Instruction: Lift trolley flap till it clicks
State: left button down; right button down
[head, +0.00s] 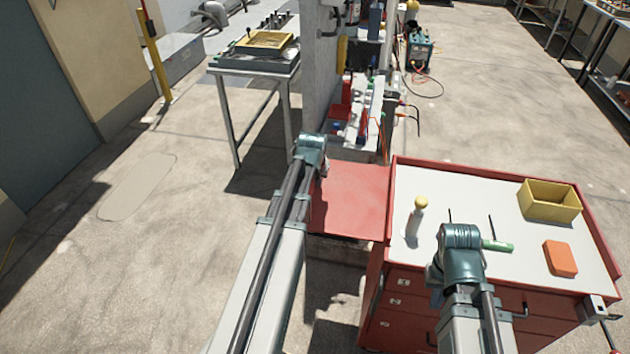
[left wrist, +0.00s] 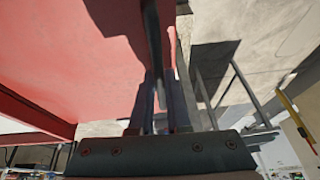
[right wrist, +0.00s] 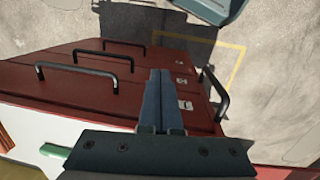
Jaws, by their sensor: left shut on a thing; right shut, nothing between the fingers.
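The red trolley (head: 590,215) stands at the right in the head view, with a pale top inside a red rim. Its red flap (head: 352,198) sticks out from the left side and looks roughly level with the top. It fills the upper left of the left wrist view (left wrist: 70,50). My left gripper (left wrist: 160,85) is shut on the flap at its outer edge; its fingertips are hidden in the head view. My right gripper (right wrist: 160,85) is shut and empty, by the trolley's front above the drawers (right wrist: 85,80). Any catch under the flap is hidden.
A grey wall post and a tool shelf stand behind the flap. Floor at left is clear.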

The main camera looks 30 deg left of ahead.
pick_arm(q)
jog(key=shift+r, duration=0.1)
dwell(0.3)
jog(key=c, duration=1.2)
grip_release()
jog(key=shift+o, duration=0.2)
jog(key=shift+r, duration=0.1)
jog(key=p+v, duration=1.2)
jog(key=v, duration=0.1)
jog(key=shift+r+p, duration=0.3)
jog(key=shift+p, duration=0.1)
jog(key=shift+s, duration=0.15)
